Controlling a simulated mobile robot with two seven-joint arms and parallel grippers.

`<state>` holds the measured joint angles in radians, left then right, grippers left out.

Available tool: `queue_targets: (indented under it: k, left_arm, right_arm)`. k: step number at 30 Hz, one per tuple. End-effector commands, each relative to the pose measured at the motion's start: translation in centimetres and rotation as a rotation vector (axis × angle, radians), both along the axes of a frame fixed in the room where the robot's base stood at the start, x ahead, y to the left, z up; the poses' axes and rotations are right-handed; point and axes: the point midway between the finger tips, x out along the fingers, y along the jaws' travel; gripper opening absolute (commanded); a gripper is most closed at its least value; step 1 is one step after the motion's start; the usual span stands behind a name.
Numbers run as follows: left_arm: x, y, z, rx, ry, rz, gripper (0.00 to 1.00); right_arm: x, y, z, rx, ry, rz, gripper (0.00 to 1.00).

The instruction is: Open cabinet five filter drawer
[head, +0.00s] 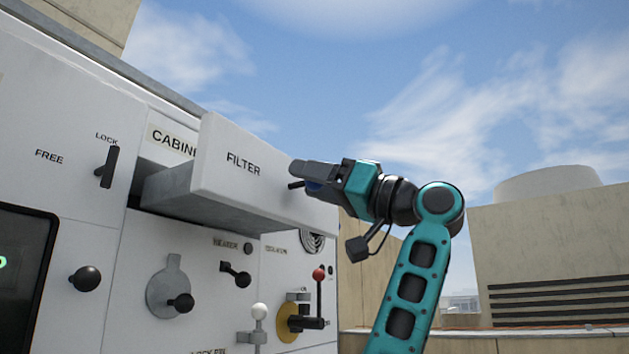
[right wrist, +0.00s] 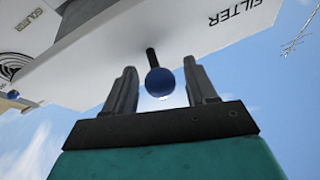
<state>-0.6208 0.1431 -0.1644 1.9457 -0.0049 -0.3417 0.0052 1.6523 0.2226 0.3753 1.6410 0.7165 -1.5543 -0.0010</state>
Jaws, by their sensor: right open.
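The white filter drawer (head: 255,178) stands pulled out from the cabinet, its front panel marked FILTER facing me. A gap and the drawer's grey side show behind the panel. In the right wrist view the panel (right wrist: 210,45) crosses the top, with a knob (right wrist: 161,82) on a short dark stem. My right gripper (head: 300,175) is at the panel's right part, around the knob. In the right wrist view its two fingers (right wrist: 163,88) stand apart on either side of the knob, with gaps showing. My left gripper is not in view. The cabinet label (head: 172,141) is partly hidden by the drawer.
A lock lever (head: 107,167) is left of the drawer. Below are a round black knob (head: 86,279), a grey rotary handle (head: 170,290), a white-tipped lever (head: 259,313) and a red-tipped lever (head: 319,275). Open air lies right of the cabinet.

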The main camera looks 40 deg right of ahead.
Motion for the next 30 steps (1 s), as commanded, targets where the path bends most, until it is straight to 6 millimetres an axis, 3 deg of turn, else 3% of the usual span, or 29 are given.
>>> queue_targets:
  k: [7,14,21,30]
  left_arm:
    - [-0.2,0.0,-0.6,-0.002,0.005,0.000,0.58]
    - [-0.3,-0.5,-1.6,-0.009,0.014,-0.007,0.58]
    - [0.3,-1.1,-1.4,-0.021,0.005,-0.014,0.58]
    - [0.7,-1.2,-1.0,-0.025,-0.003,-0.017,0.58]
  right_arm:
    - [-1.0,-0.5,-0.5,0.000,-0.003,-0.002,0.56]
    - [-4.9,-2.5,-2.4,0.000,-0.004,-0.006,0.56]
    - [-8.9,-4.4,-4.2,0.000,-0.003,-0.004,0.56]
    - [-10.8,-5.2,-4.8,-0.001,0.000,0.000,0.56]
